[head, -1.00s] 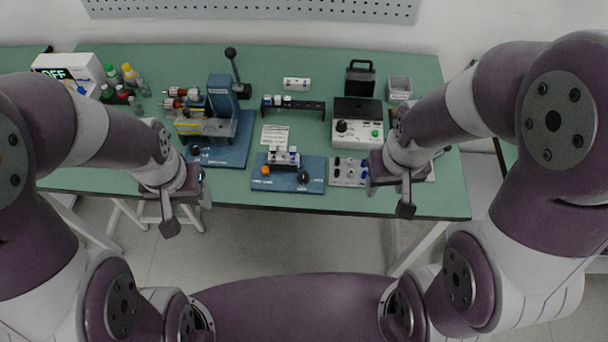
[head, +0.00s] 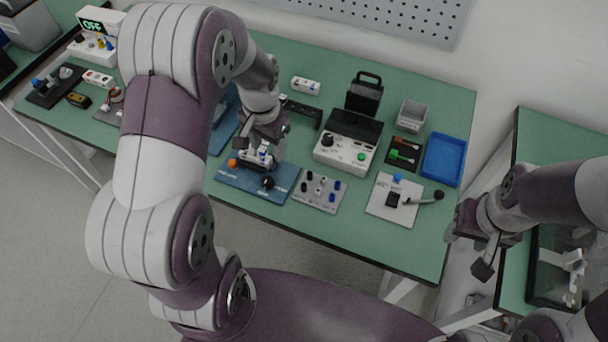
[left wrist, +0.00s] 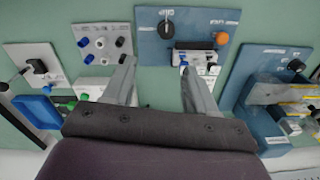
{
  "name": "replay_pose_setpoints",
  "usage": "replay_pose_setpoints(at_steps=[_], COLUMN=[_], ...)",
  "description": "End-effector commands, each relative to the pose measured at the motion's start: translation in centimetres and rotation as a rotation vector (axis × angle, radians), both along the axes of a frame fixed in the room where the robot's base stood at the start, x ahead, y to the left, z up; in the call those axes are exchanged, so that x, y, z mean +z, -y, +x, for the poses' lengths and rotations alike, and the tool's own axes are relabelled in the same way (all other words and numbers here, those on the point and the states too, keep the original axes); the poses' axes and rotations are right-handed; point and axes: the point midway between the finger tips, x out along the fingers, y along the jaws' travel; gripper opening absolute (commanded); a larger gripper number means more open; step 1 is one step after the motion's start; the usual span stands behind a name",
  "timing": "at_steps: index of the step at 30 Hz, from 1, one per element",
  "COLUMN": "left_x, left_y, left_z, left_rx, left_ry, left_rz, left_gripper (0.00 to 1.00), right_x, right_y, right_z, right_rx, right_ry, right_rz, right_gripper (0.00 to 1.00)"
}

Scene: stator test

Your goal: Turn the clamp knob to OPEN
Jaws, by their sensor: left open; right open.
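The blue fixture board (head: 243,187) lies near the front edge of the green table, with a black knob (head: 268,182) at its front right and an orange knob (head: 232,163) at its left. In the left wrist view the black knob (left wrist: 166,26) and orange knob (left wrist: 221,38) stand beyond the fingertips; the small labels are unreadable. My left gripper (head: 262,143) is above the back of the board; its open, empty fingers (left wrist: 158,66) are apart from the black knob. My right gripper (head: 470,245) is open and empty, off the table's right end.
A grey panel of small knobs (head: 320,190) sits right of the board. Beyond are a white control box (head: 345,148), a plate with a black lever (head: 392,205) and a blue tray (head: 443,160). In the wrist view a larger blue fixture (left wrist: 245,75) stands at right.

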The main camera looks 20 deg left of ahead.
Motion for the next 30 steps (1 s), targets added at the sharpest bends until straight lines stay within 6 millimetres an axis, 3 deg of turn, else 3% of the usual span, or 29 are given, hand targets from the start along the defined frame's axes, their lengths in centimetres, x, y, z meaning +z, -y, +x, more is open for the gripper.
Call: replay_pose_setpoints(at_steps=[5,12,18,29,30], left_x=[-1.8,-8.0,-11.7,-12.7,-12.7], left_y=[0.0,0.0,-0.1,-0.1,-0.1], left_z=[-0.4,-0.5,-0.4,-0.4,-0.4], left_rx=[-0.027,-0.026,-0.026,-0.025,-0.025], left_ry=[-0.014,-0.015,-0.012,-0.009,-0.009], left_rz=[-0.002,-0.002,-0.002,-0.001,-0.001], left_gripper=[0.57,0.57,0.57,0.57,0.5], right_x=[0.2,0.7,0.9,0.9,0.9], right_y=[0.0,0.0,0.0,0.0,0.0], right_z=[0.0,0.0,0.0,0.0,0.0], right_rx=[0.001,0.0,0.0,0.0,0.0], right_ry=[0.0,0.0,0.0,0.0,0.0], right_rz=[0.0,0.0,0.0,0.0,0.0], right_gripper=[0.49,0.49,0.49,0.49,0.49])
